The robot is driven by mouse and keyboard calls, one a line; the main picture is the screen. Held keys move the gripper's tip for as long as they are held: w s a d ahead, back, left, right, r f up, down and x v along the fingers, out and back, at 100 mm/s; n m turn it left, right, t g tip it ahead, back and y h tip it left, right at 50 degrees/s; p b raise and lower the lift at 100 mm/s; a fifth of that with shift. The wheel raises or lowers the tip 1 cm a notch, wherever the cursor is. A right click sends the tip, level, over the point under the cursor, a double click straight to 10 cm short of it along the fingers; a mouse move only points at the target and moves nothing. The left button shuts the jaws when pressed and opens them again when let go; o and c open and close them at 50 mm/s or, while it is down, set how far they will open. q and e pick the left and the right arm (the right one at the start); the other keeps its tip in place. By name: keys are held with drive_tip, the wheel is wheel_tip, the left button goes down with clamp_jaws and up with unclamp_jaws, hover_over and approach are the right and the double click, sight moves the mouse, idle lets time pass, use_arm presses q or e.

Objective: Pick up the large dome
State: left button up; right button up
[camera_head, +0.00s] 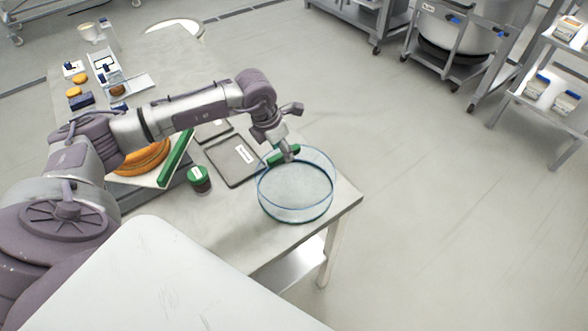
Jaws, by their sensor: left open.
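The large dome (296,211) is a clear, round, glass-like piece with a bluish rim. It sits near the table's right corner. My left arm reaches over the table from the left, and my left gripper (287,156) points down at the dome's back left rim. The gripper is open. It overlaps the rim in this view, and I cannot tell whether it touches the dome. A small green piece shows right at the fingers, and what it belongs to is unclear. My right gripper is out of view.
A dark tray (233,163) with a label lies left of the dome. A green-lidded jar (199,179), a long green bar (176,158) and an orange round item (146,157) stand further left. Open floor lies right of the table.

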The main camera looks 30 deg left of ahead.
use_arm(q)
drive_tip(key=shift+w+f, duration=0.1)
drive_tip(key=shift+f, duration=0.3)
drive_tip(key=shift+f+b, duration=0.2)
drive_tip(key=shift+b, duration=0.25)
idle(0.4)
clamp_jaws()
